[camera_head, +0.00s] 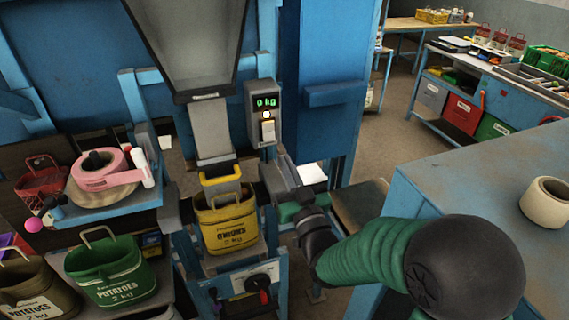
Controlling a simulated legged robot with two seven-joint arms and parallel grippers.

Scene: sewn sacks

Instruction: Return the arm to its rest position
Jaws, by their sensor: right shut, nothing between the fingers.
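My right arm, with a green sleeve (372,255), comes in from the lower right. Its right gripper (277,177) is shut and empty, just right of the yellow onions sack (228,218). The sack stands upright on a small platform under the metal chute (211,130), with a yellow clamp (220,176) at its mouth. Whether the gripper touches the sack or the machine I cannot tell. My left gripper is not in view.
A scale display (265,103) reads 0 kg above the gripper. A green potatoes sack (112,268) and a brown one (37,287) stand at lower left. A blue bench (480,185) with a cream ring (547,202) lies close to my arm on the right.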

